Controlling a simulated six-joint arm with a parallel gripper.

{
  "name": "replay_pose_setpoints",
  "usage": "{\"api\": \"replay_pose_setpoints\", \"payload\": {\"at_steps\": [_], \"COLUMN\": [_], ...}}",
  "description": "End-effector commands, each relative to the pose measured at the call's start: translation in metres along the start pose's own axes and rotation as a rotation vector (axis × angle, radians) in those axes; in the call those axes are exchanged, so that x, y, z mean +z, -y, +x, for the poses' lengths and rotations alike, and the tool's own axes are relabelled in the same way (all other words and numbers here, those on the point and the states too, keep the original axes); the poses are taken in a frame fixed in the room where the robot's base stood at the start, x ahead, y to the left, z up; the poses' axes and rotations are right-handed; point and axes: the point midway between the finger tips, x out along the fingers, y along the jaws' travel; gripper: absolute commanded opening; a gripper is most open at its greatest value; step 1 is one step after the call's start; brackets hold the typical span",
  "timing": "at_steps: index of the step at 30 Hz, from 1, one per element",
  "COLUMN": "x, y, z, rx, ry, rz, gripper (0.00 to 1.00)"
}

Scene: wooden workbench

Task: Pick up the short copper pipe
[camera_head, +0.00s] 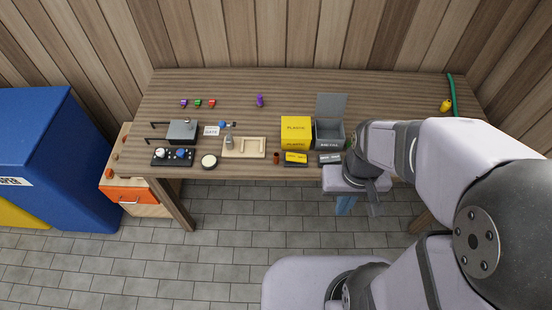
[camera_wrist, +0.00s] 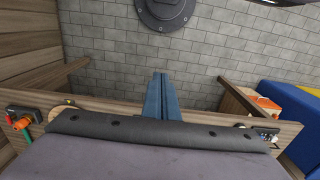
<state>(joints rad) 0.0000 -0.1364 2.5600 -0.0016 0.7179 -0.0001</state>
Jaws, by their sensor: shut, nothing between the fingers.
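A small copper-brown upright cylinder (camera_head: 276,158), which looks like the short copper pipe, stands near the front edge of the bench in the head view, left of a black and yellow block. My gripper (camera_head: 345,208) hangs in front of the bench's front edge, to the right of the pipe and apart from it, with blue fingers pointing down. In the wrist view the blue fingers (camera_wrist: 158,80) lie together, shut and empty, over the grey floor. I cannot make out the pipe in the wrist view.
A yellow box (camera_head: 296,127) and an open grey box (camera_head: 329,134) stand right of the pipe. A wooden board (camera_head: 243,148) and a round pale disc (camera_head: 209,161) lie to its left. A purple cylinder (camera_head: 260,100) stands farther back.

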Motion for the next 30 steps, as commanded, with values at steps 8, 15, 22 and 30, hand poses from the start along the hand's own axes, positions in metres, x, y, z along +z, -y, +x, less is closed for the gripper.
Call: {"api": "replay_pose_setpoints", "payload": {"at_steps": [8, 15, 22, 30], "x": [0.0, 0.0, 0.0, -0.056], "y": [0.0, 0.0, 0.0, 0.037], "z": [0.0, 0.0, 0.0, 0.018], "rx": [0.0, 0.0, -0.001, -0.076], "ry": [0.0, 0.0, -0.001, -0.136], "rz": [0.0, 0.0, 0.0, -0.01], "gripper": [0.0, 0.39, 0.39, 0.39]}}
